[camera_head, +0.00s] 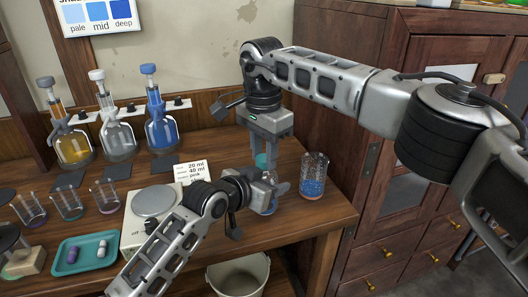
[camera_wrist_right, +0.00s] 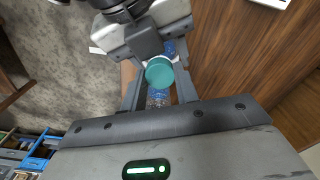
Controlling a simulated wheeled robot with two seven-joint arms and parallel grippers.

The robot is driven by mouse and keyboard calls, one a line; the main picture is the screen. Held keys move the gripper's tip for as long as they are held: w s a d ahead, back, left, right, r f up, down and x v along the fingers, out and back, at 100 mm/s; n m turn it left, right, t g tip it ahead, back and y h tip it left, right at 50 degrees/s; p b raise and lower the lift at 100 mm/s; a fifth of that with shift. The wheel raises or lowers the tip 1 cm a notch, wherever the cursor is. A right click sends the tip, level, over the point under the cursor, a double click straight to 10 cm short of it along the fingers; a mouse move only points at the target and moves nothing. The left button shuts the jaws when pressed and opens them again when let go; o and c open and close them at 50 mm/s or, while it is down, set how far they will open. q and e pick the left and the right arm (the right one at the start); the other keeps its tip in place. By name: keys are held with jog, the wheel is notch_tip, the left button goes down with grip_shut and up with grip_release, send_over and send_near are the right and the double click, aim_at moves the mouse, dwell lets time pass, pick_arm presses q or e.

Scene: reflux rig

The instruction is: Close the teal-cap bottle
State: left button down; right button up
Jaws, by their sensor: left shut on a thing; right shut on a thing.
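The teal cap (camera_head: 262,160) is between the fingers of my right gripper (camera_head: 264,165), which points straight down and is shut on it. In the right wrist view the cap (camera_wrist_right: 159,72) shows as a round teal disc between the fingertips. My left gripper (camera_head: 272,186) is just below, shut on the clear bottle (camera_head: 268,208) with blue contents near the table's right part. The left gripper (camera_wrist_right: 165,45) also shows at the top of the wrist view. The fingers hide the bottle's neck, so I cannot tell whether the cap touches it.
A beaker of blue beads (camera_head: 313,184) stands close to the right of the bottle. Several small beakers and three stoppered flasks stand farther left. A bin (camera_head: 238,274) is below the table's front edge.

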jog(key=shift+m, duration=1.2)
jog(key=o, duration=1.1)
jog(key=shift+r, duration=0.1)
jog(key=shift+r, duration=2.2)
jog(key=shift+c, duration=0.5)
